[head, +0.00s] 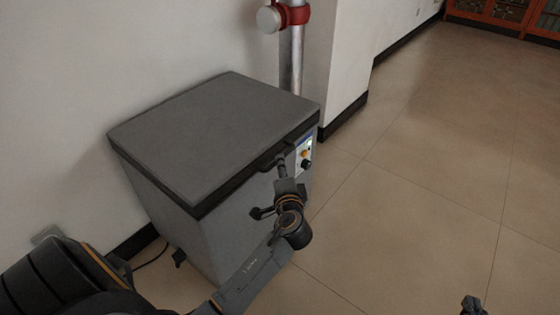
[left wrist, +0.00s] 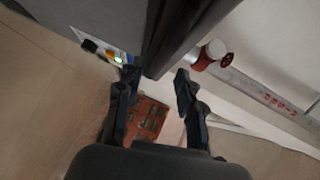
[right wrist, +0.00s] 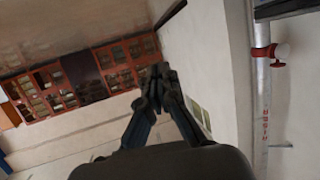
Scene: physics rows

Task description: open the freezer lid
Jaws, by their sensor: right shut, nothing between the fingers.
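The chest freezer (head: 190,235) stands against the wall in the head view, with its flat grey lid (head: 215,130) lying closed on top. A dark handle (head: 272,161) sits on the lid's front edge, partly hidden by my left gripper (head: 279,180). In the left wrist view my left gripper (left wrist: 157,80) is open. The dark end of the lid edge or handle (left wrist: 163,55) shows ahead, between the two fingertips; I cannot tell whether they touch it. My right gripper (head: 473,302) is shut and empty, low at the right, away from the freezer; it also shows in the right wrist view (right wrist: 158,72).
A control panel (head: 304,152) with knobs is on the freezer's right front. A metal pipe (head: 291,65) with a red fitting (head: 294,15) rises behind it beside a wall pillar. The tiled floor (head: 430,160) to the right is clear. Red cabinets (head: 500,12) stand far back.

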